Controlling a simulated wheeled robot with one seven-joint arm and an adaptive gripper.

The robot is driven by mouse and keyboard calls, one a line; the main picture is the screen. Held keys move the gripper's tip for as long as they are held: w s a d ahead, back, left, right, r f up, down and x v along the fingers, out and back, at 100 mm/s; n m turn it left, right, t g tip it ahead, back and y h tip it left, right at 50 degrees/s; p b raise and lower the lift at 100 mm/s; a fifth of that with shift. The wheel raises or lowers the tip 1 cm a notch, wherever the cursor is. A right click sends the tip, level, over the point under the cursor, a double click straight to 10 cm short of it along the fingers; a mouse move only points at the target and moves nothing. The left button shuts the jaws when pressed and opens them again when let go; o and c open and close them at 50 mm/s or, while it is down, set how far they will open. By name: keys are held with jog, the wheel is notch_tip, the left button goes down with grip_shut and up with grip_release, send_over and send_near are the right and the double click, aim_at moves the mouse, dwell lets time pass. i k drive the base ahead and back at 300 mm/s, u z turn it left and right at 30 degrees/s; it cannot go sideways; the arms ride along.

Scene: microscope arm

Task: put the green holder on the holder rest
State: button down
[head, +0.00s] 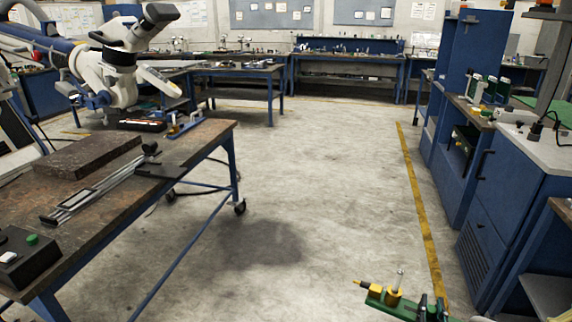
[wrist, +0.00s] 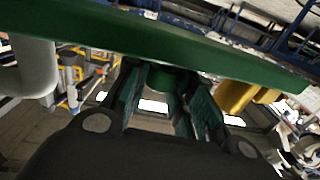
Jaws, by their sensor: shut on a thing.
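The green holder (head: 377,299) is at the bottom right of the head view, partly cut off by the lower edge. It carries a yellow fitting with a pale upright pin and a thin yellow tip on its left. In the wrist view the holder (wrist: 120,38) spans the top as a long green bar, with a yellow part below it at right and a grey cylinder at left. My gripper (wrist: 165,88) is shut on the holder's green underside; in the head view only dark parts of it (head: 432,308) show. I cannot tell which thing is the holder rest.
A left workbench (head: 205,140) carries a white microscope (head: 105,75), a brown slab (head: 88,157), metal rails and a blue fixture (head: 184,125). Blue cabinets (head: 500,190) and a bench with green-white devices (head: 475,88) line the right. The floor between is clear.

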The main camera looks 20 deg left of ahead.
aim_at(173, 170)
jog(key=z, duration=1.35)
jog(key=k, duration=0.45)
jog(key=u, duration=1.7)
jog(key=k, duration=0.4)
jog(key=u, duration=1.5)
jog(key=i, duration=0.5)
jog(key=z, duration=0.05)
